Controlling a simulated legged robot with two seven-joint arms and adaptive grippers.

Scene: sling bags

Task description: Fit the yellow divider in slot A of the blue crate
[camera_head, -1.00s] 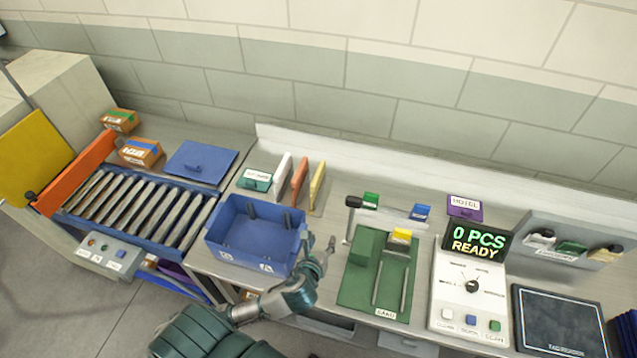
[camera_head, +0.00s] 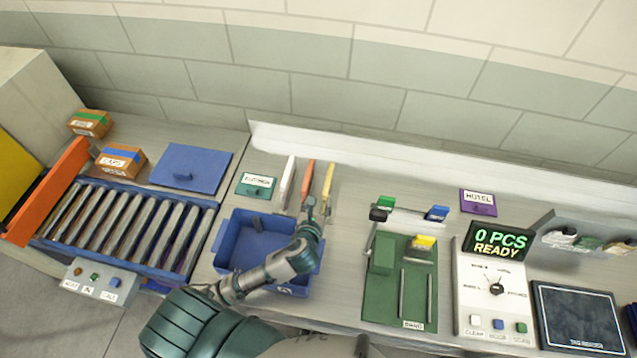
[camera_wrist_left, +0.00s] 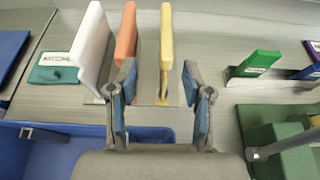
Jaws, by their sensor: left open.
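The yellow divider (camera_head: 328,183) stands upright at the right end of a row, beside an orange divider (camera_head: 307,182) and a white divider (camera_head: 288,182). In the left wrist view the yellow divider (camera_wrist_left: 166,50) is beyond and between the fingertips of my open left gripper (camera_wrist_left: 158,88), apart from them. In the head view my left gripper (camera_head: 315,208) is just in front of the yellow divider, over the back right corner of the blue crate (camera_head: 226,250). My left forearm hides the crate's right part. I cannot make out slot A's label. My right gripper is not in view.
A blue lid (camera_head: 190,167) lies behind the roller conveyor (camera_head: 125,232). A green fixture board (camera_head: 382,290) stands right of the crate. Bare bench shows between the dividers and the green fixture.

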